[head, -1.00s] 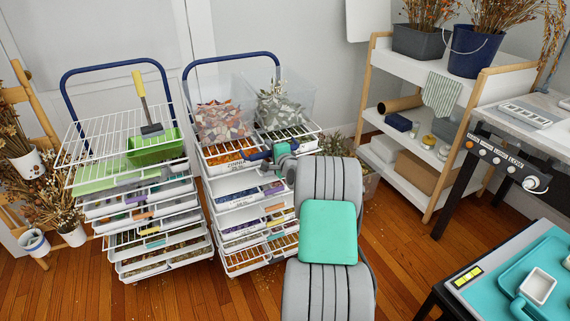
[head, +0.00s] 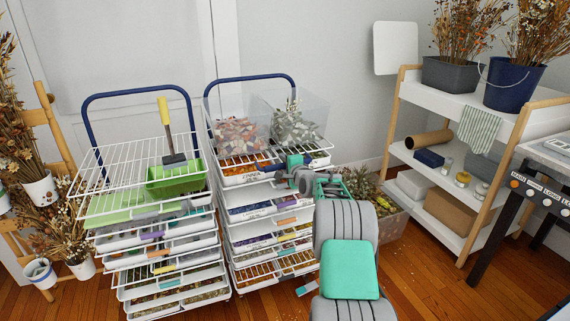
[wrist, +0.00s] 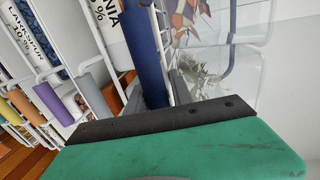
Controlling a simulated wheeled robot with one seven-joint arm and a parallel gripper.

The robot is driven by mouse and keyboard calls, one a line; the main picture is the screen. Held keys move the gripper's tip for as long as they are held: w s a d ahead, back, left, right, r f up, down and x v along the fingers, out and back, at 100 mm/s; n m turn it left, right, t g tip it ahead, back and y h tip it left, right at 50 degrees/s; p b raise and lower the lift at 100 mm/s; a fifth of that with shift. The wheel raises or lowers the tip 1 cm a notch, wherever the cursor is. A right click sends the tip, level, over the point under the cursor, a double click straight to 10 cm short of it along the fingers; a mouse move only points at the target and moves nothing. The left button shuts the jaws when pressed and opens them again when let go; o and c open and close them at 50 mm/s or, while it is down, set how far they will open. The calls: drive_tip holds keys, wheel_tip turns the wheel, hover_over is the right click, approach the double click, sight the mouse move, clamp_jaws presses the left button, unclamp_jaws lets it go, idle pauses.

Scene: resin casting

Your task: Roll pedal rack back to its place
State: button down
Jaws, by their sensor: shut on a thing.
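The petal rack (head: 222,211), the right one of two white wire racks, stands upright on the wood floor with a tall blue handle (head: 250,77) at its back. Its tiers hold labelled trays of petals; clear bins sit on top. My gripper (head: 293,168) is at its upper front right corner, shut on a blue bar of the rack. In the wrist view the blue bar (wrist: 147,55) runs down behind the dark jaw edge, beside the rack's labelled trays. The exact contact is hidden by the jaw.
A similar rack (head: 105,235) with a green dustpan (head: 175,176) stands close at left. Left of it are a wooden stand and dried flowers. A planter (head: 390,225) and a wood-framed shelf (head: 455,108) stand at right.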

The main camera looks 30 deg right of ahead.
drive_tip(key=shift+a+f, duration=0.15)
drive_tip(key=shift+f, duration=0.3)
drive_tip(key=c, duration=1.3)
unclamp_jaws()
drive_tip(key=shift+w, duration=0.15)
drive_tip(key=shift+c, duration=0.2)
drive_tip(key=shift+o, duration=0.5)
drive_tip(key=shift+r, duration=0.15)
drive_tip(key=shift+d, duration=0.2)
drive_tip(key=v, duration=0.7)
drive_tip(key=shift+s, duration=0.4)
drive_tip(key=shift+r, duration=0.1)
